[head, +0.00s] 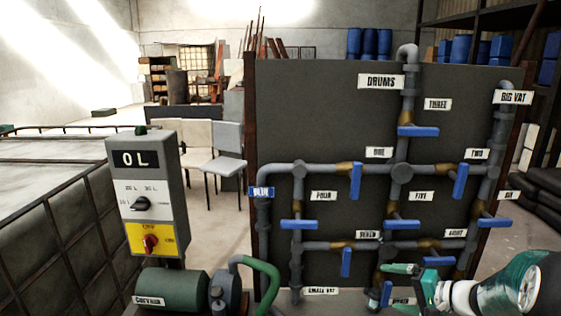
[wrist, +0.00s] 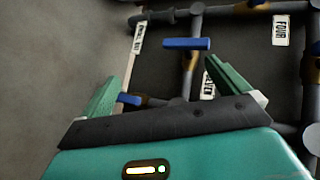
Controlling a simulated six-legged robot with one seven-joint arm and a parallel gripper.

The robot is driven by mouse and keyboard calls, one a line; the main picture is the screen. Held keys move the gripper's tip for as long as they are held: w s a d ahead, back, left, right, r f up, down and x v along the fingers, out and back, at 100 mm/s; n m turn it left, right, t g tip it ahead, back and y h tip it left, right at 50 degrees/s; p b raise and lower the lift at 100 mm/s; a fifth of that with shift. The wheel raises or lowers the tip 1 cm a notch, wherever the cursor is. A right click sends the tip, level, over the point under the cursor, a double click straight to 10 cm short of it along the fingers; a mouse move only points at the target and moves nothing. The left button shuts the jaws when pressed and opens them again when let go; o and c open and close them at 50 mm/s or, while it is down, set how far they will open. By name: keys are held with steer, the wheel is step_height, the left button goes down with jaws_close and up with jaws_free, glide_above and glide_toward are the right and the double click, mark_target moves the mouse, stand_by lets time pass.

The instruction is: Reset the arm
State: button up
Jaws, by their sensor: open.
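My gripper (head: 390,284) is at the lower right of the head view, in front of the low part of the pipe panel (head: 335,110). Its two green fingers also show in the wrist view (wrist: 160,72), spread apart with nothing held between them. In the wrist view a blue valve handle (wrist: 187,43) lies beyond the fingertips. A second blue handle (wrist: 130,99) shows between the fingers. I cannot tell whether a finger touches any pipe or handle.
The dark panel carries grey pipes with several blue valve handles and labels. A control box (head: 150,195) with a red knob stands left, above a green motor (head: 172,291). A caged tank (head: 55,215) fills the far left. Chairs (head: 222,158) stand behind.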

steer(key=s+a+r+n+g+h, duration=0.1)
steer(key=s+a+r+n+g, duration=0.15)
steer(key=s+a, duration=0.4)
steer(key=s+a+r+n+g+h, duration=0.1)
steer(key=s+a+r+n+g, duration=0.15)
steer(key=a, duration=0.65)
steer(key=s+a+r+n+h, duration=0.1)
steer(key=s+r+n+h, duration=0.1)
steer(key=s, duration=0.5)
steer(key=s+a+r+n+h, duration=0.1)
steer(key=s+a+r+h, duration=0.1)
steer(key=s, duration=0.5)
steer(key=r+h, duration=0.1)
steer(key=h, duration=0.1)
steer(key=shift+a+r+n+t+h, duration=0.2)
steer(key=shift+n+t+h, duration=0.1)
steer(key=shift+n, duration=0.1)
